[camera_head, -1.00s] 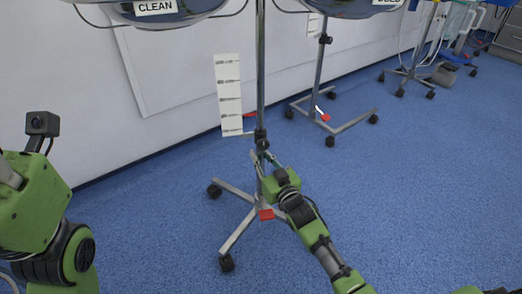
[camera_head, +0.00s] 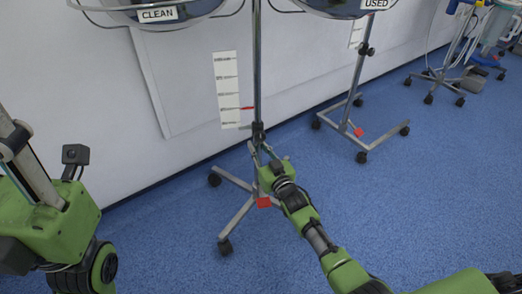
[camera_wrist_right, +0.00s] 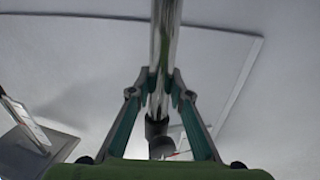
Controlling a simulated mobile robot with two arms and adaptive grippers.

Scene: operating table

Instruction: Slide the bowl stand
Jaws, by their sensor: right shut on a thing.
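The bowl stand (camera_head: 257,75) is an upright chrome pole on a splayed wheeled base with a red pedal (camera_head: 263,202). At its top, cut by the frame edge, are a metal bowl labelled CLEAN (camera_head: 190,12) and one labelled USED (camera_head: 330,8). My right gripper (camera_head: 257,150) is shut on the pole, above the base. In the right wrist view its fingertips (camera_wrist_right: 160,82) lie on either side of the pole (camera_wrist_right: 165,40), with a dark collar just below. My left arm is at the left; its fingers are not visible.
A white marked strip (camera_head: 226,90) hangs left of the pole. A second wheeled stand (camera_head: 362,90) stands behind to the right, and more wheeled equipment (camera_head: 440,80) at the far right. A white wall runs behind. Blue floor is open in front and to the right.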

